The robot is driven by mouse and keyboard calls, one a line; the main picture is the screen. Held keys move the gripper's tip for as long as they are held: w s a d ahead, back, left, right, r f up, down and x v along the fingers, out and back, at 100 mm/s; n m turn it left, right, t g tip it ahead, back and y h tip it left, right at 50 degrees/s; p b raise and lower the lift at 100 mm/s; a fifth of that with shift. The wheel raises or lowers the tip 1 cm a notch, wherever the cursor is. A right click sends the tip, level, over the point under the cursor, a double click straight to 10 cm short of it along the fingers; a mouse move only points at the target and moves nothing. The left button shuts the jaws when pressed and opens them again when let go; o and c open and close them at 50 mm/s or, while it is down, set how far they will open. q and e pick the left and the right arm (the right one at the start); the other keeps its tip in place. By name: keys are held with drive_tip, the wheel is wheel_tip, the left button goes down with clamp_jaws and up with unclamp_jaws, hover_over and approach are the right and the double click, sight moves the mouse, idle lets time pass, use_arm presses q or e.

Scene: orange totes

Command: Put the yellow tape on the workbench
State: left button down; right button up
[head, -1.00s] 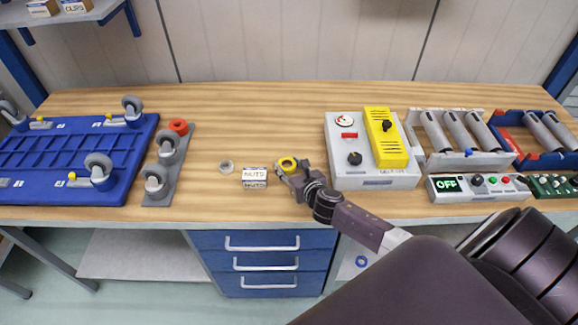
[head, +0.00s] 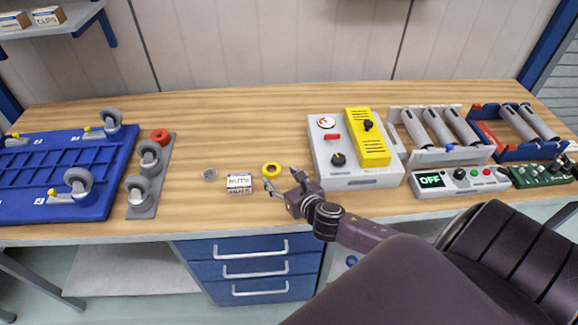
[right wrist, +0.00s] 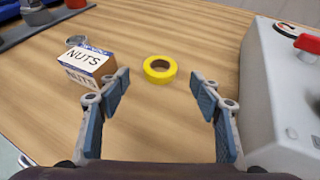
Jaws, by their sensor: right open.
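The yellow tape (head: 271,170) is a small ring lying flat on the wooden top of the workbench (head: 220,130), just right of the NUTS box. My right gripper (head: 281,179) is open and empty, close in front of the tape. In the right wrist view the tape (right wrist: 160,69) lies ahead of the spread fingers (right wrist: 160,84), with bare wood around it and neither finger touching it. My left gripper is not in view.
The NUTS box (head: 239,182) stands left of my right gripper, with a grey ring (head: 210,174) beyond it. A grey control box (head: 353,181) with a yellow device (head: 366,145) stands close on the right. The bench behind the tape is clear.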

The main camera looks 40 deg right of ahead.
drive_tip(key=shift+v, duration=2.75)
drive_tip(key=shift+f, duration=0.1)
